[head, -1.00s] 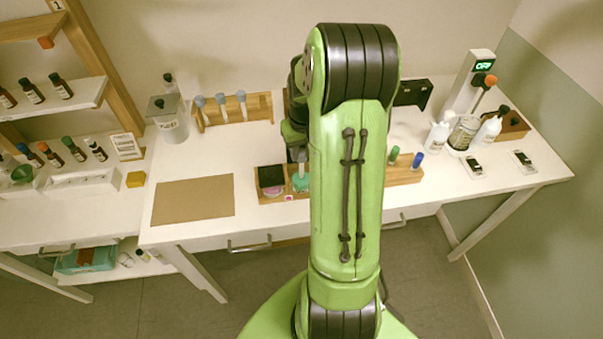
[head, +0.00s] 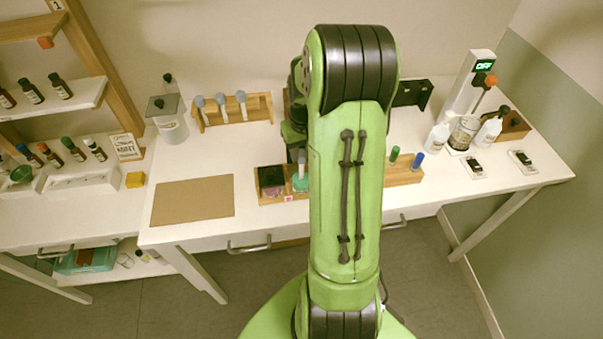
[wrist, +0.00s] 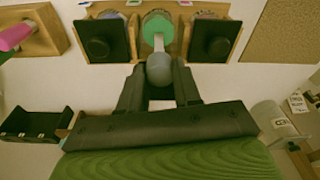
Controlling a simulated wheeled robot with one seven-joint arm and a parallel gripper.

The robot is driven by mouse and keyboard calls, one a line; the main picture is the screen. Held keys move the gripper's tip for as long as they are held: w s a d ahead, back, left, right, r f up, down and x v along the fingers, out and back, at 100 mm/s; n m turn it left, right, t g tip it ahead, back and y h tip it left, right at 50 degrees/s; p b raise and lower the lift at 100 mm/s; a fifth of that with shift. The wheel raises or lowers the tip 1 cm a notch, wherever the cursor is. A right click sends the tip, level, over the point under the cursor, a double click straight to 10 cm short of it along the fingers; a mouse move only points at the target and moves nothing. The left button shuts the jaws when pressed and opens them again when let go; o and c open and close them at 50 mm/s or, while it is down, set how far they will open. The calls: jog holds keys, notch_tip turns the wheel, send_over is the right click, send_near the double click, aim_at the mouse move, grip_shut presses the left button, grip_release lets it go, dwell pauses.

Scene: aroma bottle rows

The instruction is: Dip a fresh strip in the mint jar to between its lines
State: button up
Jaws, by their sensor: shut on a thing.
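My gripper (wrist: 160,82) is shut on the rounded grey end of a white strip (wrist: 158,43). The strip points at the open green jar (wrist: 150,22), the middle one in a wooden rack, and its far end overlaps the jar's mouth. I cannot tell how deep the tip is, and the strip's lines are not readable. Several grey-topped strips (head: 221,105) stand in a rack at the back left.
Black square covers with knobs (wrist: 97,38) (wrist: 214,36) flank the green jar. A brown mat (head: 193,201) lies left of the jar rack (head: 404,176). A grey lidded bin (head: 170,127) stands at the back left. White bottles (head: 438,137) and a glass jar are at right.

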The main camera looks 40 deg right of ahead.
jog(key=shift+r, duration=0.15)
jog(key=shift+r+p, duration=2.3)
jog(key=shift+r, duration=0.55)
jog(key=shift+f, duration=0.1)
